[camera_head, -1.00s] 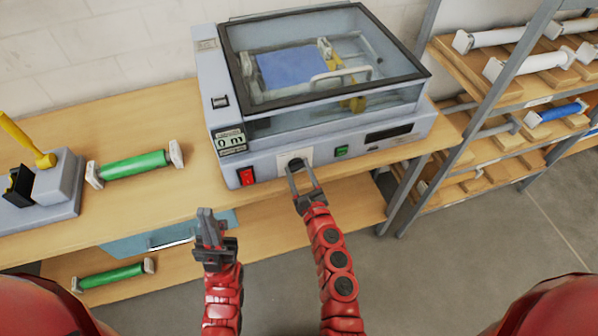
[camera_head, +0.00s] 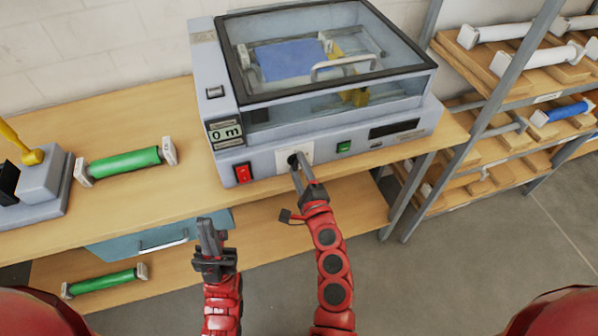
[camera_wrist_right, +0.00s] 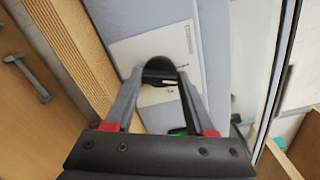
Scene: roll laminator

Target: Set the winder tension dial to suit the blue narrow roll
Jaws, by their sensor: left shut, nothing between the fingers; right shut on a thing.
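The laminator (camera_head: 270,170) stands on the wooden bench with its clear lid down. A blue roll (camera_head: 290,60) shows inside it under the lid. The black tension dial (camera_head: 293,160) is on a white plate on the laminator's front, between the red switch (camera_head: 243,173) and the green button (camera_head: 344,147). My right gripper (camera_head: 298,168) is shut on the dial, with its fingers on either side. In the right wrist view the dial (camera_wrist_right: 158,70) sits between the fingertips and a small white mark shows on it. My left gripper (camera_head: 209,226) is shut and empty, in front of the bench edge.
A green roll (camera_head: 125,163) and a grey device with a yellow lever (camera_head: 32,157) are on the bench at left. Another green roll (camera_head: 105,281) lies on the lower shelf. A rack (camera_head: 487,90) with white and blue rolls stands at right.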

